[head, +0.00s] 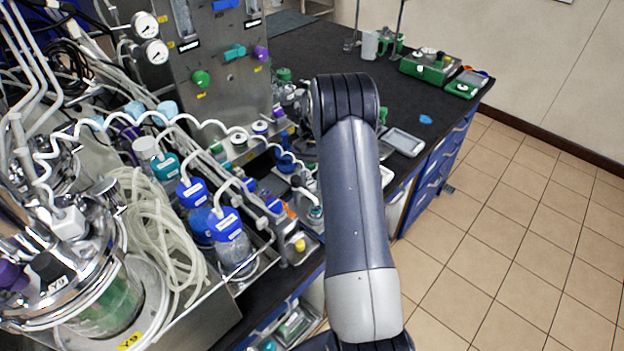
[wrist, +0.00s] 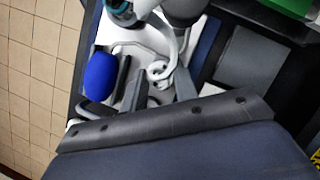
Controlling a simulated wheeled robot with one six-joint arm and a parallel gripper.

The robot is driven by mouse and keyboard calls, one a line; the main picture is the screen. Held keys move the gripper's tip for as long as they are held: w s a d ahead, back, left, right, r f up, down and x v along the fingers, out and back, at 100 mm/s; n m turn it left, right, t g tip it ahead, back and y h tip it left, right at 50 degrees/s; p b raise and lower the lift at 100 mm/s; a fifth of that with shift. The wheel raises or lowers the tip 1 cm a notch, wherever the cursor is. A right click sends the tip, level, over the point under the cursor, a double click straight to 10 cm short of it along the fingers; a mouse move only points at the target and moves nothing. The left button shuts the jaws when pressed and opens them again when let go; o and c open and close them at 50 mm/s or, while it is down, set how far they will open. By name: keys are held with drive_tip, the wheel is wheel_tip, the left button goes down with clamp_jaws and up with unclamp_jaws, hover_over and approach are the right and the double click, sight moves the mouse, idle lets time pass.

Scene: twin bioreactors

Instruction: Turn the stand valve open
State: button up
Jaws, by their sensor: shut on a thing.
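My gripper (wrist: 155,82) shows in the wrist view past the dark wrist body, its dark and grey fingers partly lost in clutter. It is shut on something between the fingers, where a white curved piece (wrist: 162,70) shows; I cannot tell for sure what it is. A blue rounded knob (wrist: 100,76) is just left of the fingers. In the head view my arm hides the gripper and what it holds. I cannot single out the stand valve, nor tell how far it is turned.
In the head view a steel panel with a green knob (head: 200,78), a teal valve (head: 234,51) and a purple knob (head: 261,53) stands at the back. Blue-capped bottles (head: 228,235) and coiled tubing (head: 160,235) crowd the left. The tiled floor (head: 510,220) at right is clear.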

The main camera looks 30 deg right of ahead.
drive_tip(key=shift+n+h, duration=0.3)
drive_tip(key=shift+n, duration=0.5)
drive_tip(key=o, duration=1)
drive_tip(key=b+v, duration=0.1)
drive_tip(key=v, duration=0.9)
drive_tip(key=shift+w+r, duration=0.35)
drive_tip(key=p+x, duration=0.1)
drive_tip(key=x, duration=1)
drive_tip(key=shift+s, duration=0.2)
